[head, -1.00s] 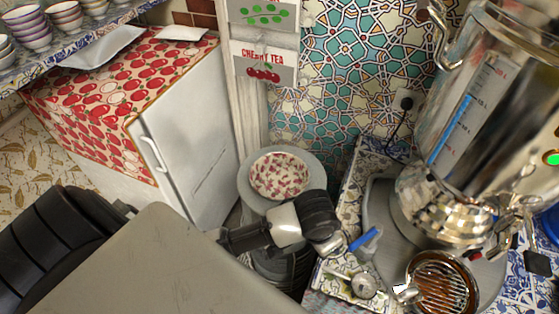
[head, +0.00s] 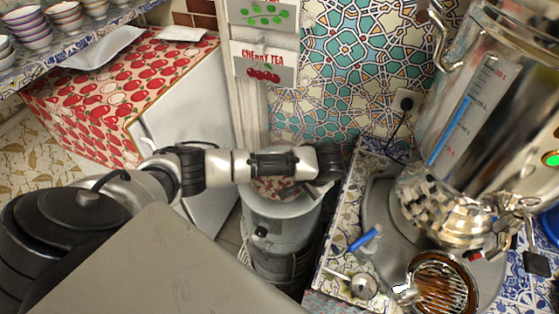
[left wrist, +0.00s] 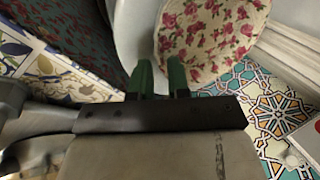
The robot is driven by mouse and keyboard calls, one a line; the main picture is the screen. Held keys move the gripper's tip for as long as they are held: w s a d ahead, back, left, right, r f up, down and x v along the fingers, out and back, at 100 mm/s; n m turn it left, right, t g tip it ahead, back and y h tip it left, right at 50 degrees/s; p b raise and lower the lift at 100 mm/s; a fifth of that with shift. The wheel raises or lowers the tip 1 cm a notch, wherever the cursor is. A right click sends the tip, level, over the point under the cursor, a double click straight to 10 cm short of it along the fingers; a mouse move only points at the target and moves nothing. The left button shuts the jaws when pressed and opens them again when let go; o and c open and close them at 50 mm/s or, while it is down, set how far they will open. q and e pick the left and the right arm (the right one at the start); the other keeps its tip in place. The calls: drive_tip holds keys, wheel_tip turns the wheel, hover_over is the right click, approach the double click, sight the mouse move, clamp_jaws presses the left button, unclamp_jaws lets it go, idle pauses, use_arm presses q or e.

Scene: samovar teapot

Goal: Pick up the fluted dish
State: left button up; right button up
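A round dish with amber ribs and a metal rim (head: 443,283), which looks like the fluted dish, sits at the lower right of the head view, below the samovar (head: 470,130). My left arm reaches across to the left of it, over the floral-topped stool. The left gripper's fingertips are hidden in the head view. In the left wrist view the left gripper (left wrist: 160,78) has its two green fingers apart with nothing between them, in front of the floral round top (left wrist: 210,35). The dish cannot be made out there. My right gripper is not in view.
The grey cylinder (head: 283,235) under the floral top stands beside the tiled counter edge (head: 342,225). A small metal item (head: 363,286) and a blue-handled thing (head: 365,238) lie left of the dish. A white fridge (head: 190,105) stands at left.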

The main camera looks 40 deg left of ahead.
use_arm(q)
drive_tip(key=x, duration=0.5)
drive_tip(key=shift+f+p, duration=0.35)
drive_tip(key=shift+f, duration=0.05)
drive_tip(key=shift+d, duration=0.1)
clamp_jaws()
